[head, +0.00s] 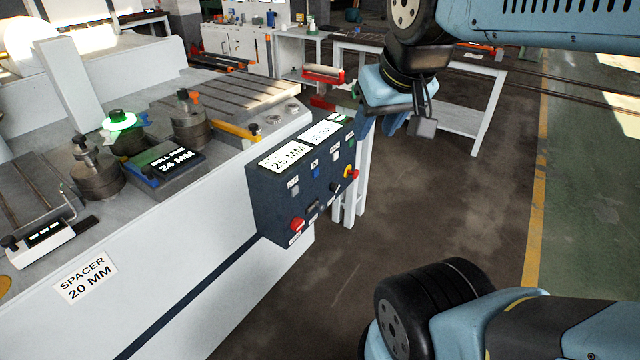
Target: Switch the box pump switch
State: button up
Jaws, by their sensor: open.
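The dark blue control box (268,207) is fixed to the front right corner of the white machine. Its face carries a red knob (297,224) at lower left, a yellow and red knob (349,172) at right, and several small buttons and switches. Their labels are too small to read, so I cannot tell which one is the pump switch. Displays reading "25 MM" (284,157) and "6 BAR" (320,133) sit on top. My gripper (383,122) is open and appears empty, pointing down, to the upper right of the box in the picture and apart from its switches. Its fingertips are partly hidden.
A work table (460,120) stands behind my gripper. The floor right of the box is clear.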

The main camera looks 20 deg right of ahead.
aim_at(334, 187)
jog(key=u, duration=0.1)
jog(key=i, duration=1)
jog(key=z, duration=0.1)
